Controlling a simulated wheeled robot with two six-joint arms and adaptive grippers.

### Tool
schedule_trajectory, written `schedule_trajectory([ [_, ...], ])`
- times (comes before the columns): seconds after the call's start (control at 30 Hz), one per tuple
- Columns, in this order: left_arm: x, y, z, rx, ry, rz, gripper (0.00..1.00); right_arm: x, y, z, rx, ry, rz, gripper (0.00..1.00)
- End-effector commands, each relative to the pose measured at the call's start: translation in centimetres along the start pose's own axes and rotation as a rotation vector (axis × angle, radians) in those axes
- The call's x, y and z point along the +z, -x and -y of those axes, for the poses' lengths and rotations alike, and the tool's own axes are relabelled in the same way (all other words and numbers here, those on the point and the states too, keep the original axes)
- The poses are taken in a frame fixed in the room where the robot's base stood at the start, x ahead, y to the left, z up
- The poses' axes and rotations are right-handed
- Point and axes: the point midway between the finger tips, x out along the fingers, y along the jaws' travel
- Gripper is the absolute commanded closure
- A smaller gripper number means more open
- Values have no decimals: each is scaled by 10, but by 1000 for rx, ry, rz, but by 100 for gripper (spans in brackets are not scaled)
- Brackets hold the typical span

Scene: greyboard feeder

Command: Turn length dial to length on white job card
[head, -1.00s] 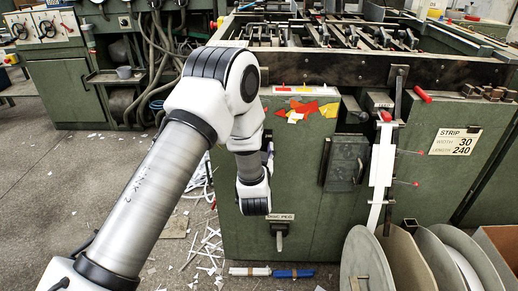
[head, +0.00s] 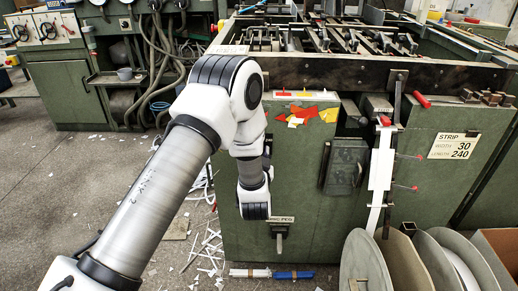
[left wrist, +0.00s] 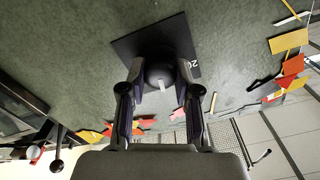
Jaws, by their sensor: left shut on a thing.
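The white job card (head: 456,145) on the green machine's front reads STRIP, WIDTH 30, LENGTH 240. In the left wrist view, a dark rounded dial knob (left wrist: 160,74) with a pale index mark stands on a black square plate (left wrist: 137,44). Part of a white number, seemingly starting with 2, shows at the plate's right edge. My left gripper (left wrist: 158,90) has its two fingers on either side of the knob and is shut on it. In the head view my own arm hides the dial and the fingertips. My right gripper is in neither view.
A labelled lever (head: 279,236) is just below my left wrist. Red, orange and yellow scraps (head: 306,113) lie on the machine's upper front. Large grey discs (head: 366,264) stand at the lower right. Paper strips litter the floor.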

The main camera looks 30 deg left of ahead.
Motion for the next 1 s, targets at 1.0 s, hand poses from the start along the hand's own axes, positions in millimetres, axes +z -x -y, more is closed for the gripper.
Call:
schedule_trajectory([
  [1.0,-1,0,-1,1,-828,-1,100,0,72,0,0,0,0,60],
])
